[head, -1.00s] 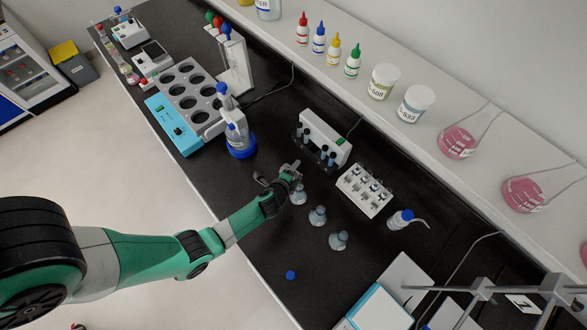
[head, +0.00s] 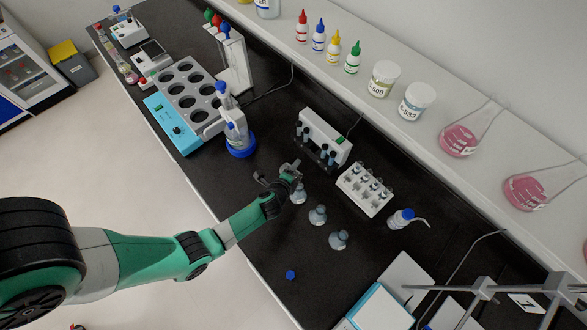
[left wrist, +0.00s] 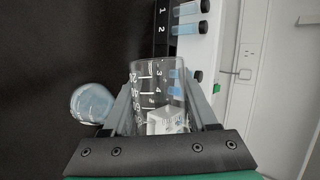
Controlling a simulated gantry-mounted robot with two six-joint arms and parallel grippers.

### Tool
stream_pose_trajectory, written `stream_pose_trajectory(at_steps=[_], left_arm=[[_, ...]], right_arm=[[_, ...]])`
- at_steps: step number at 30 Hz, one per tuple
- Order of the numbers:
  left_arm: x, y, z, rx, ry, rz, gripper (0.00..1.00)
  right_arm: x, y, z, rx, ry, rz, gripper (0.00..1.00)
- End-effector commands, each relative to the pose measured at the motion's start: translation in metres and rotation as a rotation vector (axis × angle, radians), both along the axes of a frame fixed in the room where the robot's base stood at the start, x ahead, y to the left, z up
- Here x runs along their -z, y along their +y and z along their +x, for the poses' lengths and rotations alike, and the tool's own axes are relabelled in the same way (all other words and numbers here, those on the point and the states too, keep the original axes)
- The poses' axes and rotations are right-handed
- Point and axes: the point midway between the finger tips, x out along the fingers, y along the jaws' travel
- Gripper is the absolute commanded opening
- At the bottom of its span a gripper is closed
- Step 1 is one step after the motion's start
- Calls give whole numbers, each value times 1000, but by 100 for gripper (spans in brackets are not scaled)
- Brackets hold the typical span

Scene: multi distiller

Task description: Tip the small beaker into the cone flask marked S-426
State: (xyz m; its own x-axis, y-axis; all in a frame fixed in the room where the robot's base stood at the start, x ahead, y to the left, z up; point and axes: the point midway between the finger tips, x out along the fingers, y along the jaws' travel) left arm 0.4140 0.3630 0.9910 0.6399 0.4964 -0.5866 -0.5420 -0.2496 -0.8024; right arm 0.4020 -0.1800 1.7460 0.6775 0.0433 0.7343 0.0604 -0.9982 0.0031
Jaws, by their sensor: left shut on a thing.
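My left gripper (head: 291,174) is over the bench, just above and beside the nearest of three small flasks. In the left wrist view its two fingers (left wrist: 163,110) are shut on a clear small beaker (left wrist: 150,78) with white graduation marks. The beaker looks tilted over relative to the bench; its contents are unclear. The small flasks (head: 299,196), (head: 317,216) and (head: 339,240) stand in a row on the bench. One rounded clear vessel (left wrist: 92,104) shows left of the beaker in the left wrist view, apart from it. No S-426 marking is readable. My right gripper is not in view.
A white tube holder (head: 325,137) stands just behind the gripper, with a white rack (head: 365,190) to its right. A blue-based bottle (head: 240,150) is to the left. A blue cap (head: 291,275) lies near the front edge.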

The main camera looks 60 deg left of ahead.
Motion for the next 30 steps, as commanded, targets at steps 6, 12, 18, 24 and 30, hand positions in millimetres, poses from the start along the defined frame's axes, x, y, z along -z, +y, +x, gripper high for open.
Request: stream_pose_trajectory(at_steps=[6,12,18,24,30], left_arm=[[2,1,0,-1,-23,-78,0],[-1,3,-1,-6,-35,-141,0],[8,2,-1,-2,-58,-216,0],[5,4,-1,-3,-58,-213,0],[-20,27,-7,-8,-58,-214,0]], right_arm=[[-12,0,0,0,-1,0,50],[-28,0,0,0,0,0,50],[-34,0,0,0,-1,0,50],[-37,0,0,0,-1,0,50],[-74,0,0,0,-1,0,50]])
